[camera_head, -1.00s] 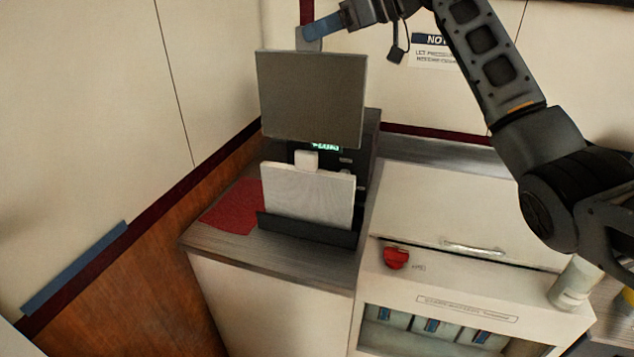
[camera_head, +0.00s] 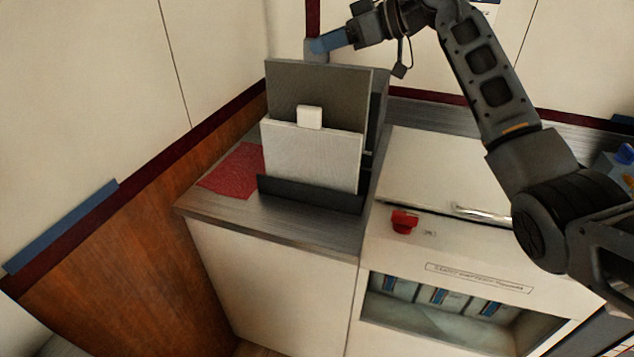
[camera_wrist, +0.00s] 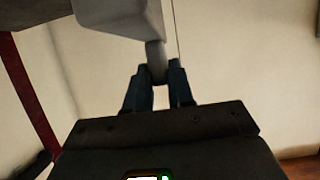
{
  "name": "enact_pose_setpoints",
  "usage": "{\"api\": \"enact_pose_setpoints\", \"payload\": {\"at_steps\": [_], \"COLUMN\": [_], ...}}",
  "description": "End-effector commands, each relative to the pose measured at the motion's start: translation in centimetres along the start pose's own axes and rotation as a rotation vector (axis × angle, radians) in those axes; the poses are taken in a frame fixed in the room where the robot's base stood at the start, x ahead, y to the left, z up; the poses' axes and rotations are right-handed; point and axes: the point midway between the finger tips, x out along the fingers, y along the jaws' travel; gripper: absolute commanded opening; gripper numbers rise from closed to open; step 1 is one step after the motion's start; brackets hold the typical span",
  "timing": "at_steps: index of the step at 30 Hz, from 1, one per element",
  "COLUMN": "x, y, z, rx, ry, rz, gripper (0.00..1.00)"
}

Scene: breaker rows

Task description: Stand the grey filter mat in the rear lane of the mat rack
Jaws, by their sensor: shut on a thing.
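The grey filter mat (camera_head: 318,84) is upright behind a white mat (camera_head: 312,158) in the head view. The white mat stands in the dark mat rack (camera_head: 310,196) and has a white tab on top. My gripper (camera_head: 316,46) is shut on the grey mat's tab at the mat's top edge. In the wrist view my gripper (camera_wrist: 160,78) has its blue fingers closed around the grey tab (camera_wrist: 155,60). The grey mat's lower part is hidden behind the white mat, so I cannot tell whether it touches the rack floor.
A red cloth (camera_head: 233,172) lies left of the rack on the counter. A dark device stands behind the mats, mostly hidden. To the right is a white cabinet (camera_head: 440,180) with a red knob (camera_head: 404,221). A wall closes off the left.

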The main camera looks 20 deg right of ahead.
Motion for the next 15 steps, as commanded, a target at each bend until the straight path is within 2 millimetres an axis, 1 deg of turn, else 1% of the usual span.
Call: {"api": "enact_pose_setpoints", "payload": {"at_steps": [1, 5, 12, 15], "x": [0.5, 0.9, 2.4, 2.9], "y": [0.0, 0.0, -0.1, -0.1], "z": [1.1, 2.1, 5.8, 6.8], "rx": [0.001, 0.002, 0.005, 0.003], "ry": [0.0, 0.0, 0.0, 0.0], "rz": [0.0, -0.001, -0.002, -0.001], "gripper": [0.0, 0.0, 0.0, 0.0]}}
